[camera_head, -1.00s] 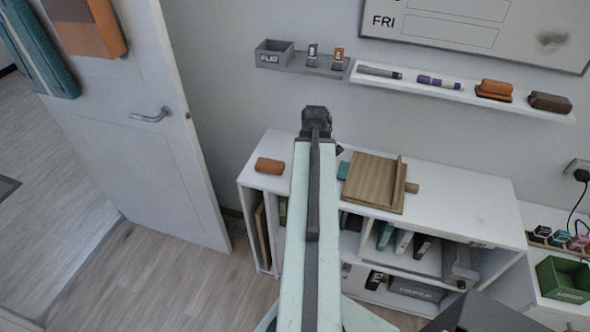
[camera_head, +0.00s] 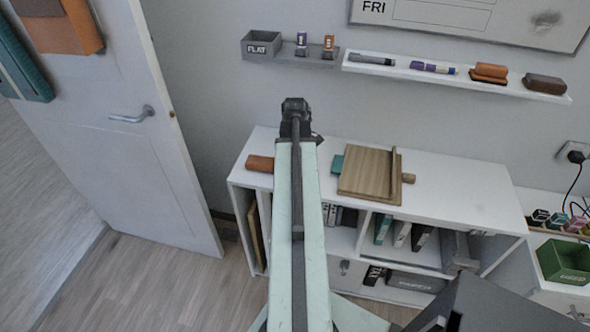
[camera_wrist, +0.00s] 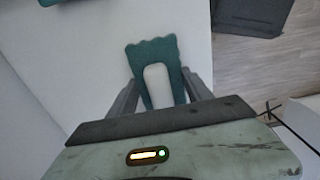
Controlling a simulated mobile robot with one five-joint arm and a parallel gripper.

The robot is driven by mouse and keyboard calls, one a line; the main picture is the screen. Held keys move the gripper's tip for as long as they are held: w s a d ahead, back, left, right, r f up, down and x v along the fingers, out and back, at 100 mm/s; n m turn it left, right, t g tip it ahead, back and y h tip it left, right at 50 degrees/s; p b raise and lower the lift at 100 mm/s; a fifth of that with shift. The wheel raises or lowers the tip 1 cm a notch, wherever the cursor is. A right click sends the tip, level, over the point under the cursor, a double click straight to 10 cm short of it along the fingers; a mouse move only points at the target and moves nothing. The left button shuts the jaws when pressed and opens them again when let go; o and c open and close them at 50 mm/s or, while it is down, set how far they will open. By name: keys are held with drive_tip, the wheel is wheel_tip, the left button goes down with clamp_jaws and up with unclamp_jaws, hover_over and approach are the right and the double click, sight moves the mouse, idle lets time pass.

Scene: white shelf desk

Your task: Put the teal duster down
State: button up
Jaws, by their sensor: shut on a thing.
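The teal duster (camera_wrist: 152,52) shows in the wrist view, with a scalloped far edge and a pale middle part. It sits between the two fingers of my gripper (camera_wrist: 160,92), which is shut on it. White surface shows below and to the left of it; I cannot tell whether the duster touches it. In the head view my gripper (camera_head: 296,112) is seen from behind, over the back edge of the white shelf desk (camera_head: 455,190) and in front of the wall.
On the desk top lie an orange block (camera_head: 260,163), a small teal piece (camera_head: 337,163) and a wooden board (camera_head: 369,176). The desk's right part is bare. Above, a white wall ledge (camera_head: 450,78) holds markers and erasers, beside a grey holder (camera_head: 262,46). A door (camera_head: 120,150) stands left.

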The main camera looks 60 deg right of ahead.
drive_tip(key=shift+f, duration=0.1)
drive_tip(key=o, duration=1.2)
wheel_tip(320, 180, up, 12)
drive_tip(key=p, duration=1.2)
